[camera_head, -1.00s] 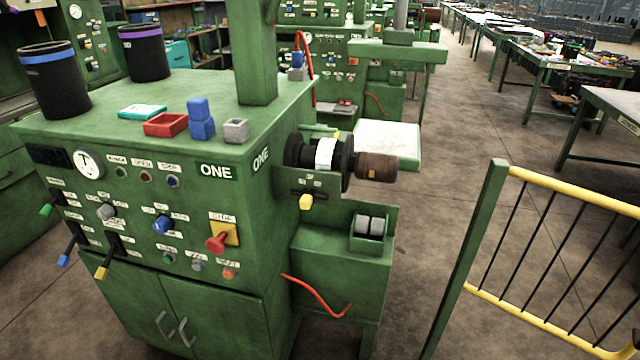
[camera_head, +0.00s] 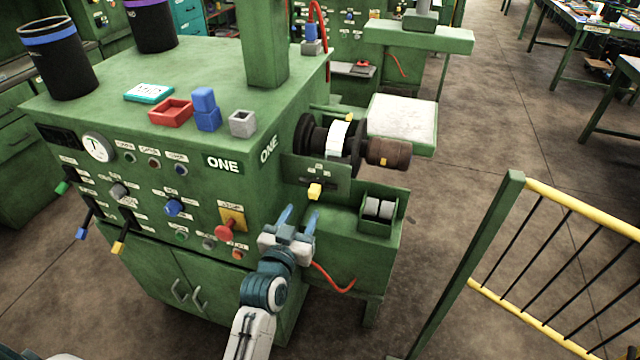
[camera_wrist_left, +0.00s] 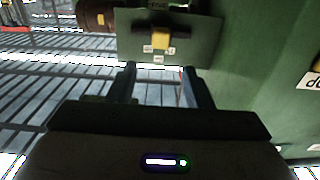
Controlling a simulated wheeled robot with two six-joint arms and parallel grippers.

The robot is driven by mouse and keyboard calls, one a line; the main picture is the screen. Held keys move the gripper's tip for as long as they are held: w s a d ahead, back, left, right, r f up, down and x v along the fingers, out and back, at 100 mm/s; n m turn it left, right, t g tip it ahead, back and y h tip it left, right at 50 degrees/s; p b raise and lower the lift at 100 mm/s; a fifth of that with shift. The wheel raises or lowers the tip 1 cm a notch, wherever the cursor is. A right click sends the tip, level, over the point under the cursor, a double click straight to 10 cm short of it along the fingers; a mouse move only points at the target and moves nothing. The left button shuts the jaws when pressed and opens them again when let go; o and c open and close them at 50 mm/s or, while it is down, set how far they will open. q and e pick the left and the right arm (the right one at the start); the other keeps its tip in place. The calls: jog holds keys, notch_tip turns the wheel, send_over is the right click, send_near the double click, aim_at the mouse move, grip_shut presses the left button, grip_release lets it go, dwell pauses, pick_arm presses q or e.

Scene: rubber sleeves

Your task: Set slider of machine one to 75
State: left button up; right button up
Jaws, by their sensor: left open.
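Machine one is the green cabinet labelled ONE (camera_head: 150,230). A slider with a yellow knob (camera_head: 315,191) sits on a small green plate (camera_head: 330,178) on its right side, below the black roller. In the left wrist view the yellow knob (camera_wrist_left: 161,39) is ahead of the fingers, near the middle of the plate (camera_wrist_left: 190,45). The labels beside it are too small to read. My left gripper (camera_head: 299,216) is open and empty, a little below the knob and not touching it. It also shows in the left wrist view (camera_wrist_left: 158,80). My right gripper is not seen.
A red knob on a yellow plate (camera_head: 232,221) is on the cabinet front near my left gripper. A red cable (camera_head: 333,281) hangs below it. A yellow-topped railing (camera_head: 570,215) stands at the right. Blue, red and grey blocks rest on the cabinet top.

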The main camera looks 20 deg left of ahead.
aim_at(312, 193)
pick_arm(q)
jog(key=w+p, duration=0.3)
jog(key=w, duration=0.6)
jog(key=shift+d, duration=0.1)
jog(key=shift+w+f, duration=0.1)
jog(key=shift+w, duration=0.5)
